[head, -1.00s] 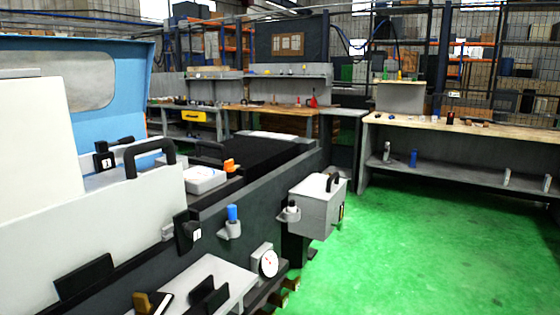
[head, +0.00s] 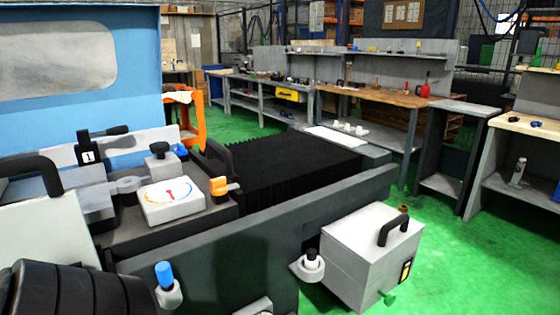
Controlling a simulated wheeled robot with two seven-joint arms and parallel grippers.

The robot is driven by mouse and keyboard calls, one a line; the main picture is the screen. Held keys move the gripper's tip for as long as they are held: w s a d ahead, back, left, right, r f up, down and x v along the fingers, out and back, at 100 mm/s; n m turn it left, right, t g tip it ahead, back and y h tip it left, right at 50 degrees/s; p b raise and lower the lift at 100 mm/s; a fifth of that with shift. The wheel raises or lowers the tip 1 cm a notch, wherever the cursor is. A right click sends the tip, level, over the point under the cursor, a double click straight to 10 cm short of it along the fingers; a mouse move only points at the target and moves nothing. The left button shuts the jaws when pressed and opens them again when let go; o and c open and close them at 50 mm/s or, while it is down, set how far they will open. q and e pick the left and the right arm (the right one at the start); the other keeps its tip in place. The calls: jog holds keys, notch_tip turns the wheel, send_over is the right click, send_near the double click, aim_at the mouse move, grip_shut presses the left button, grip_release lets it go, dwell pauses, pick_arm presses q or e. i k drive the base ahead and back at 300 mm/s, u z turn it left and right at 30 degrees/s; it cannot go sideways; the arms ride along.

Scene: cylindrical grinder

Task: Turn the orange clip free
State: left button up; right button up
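The orange clip (head: 222,186) sits on the grinder's grey bed, beside a white dial box (head: 172,201) with a red pointer. Neither of my grippers shows. A black ribbed, rounded shape fills the bottom left corner and looks like part of my arm.
The dark front wall (head: 265,235) of the machine runs in front of the clip. A blue-topped knob (head: 164,275) and a grey box with a black handle (head: 371,260) stick out from it. Black bellows (head: 290,170) lie behind. Green floor (head: 455,265) is free at right.

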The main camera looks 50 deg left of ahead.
aim_at(218, 185)
jog(key=i, duration=1)
jog(key=u, duration=3.15)
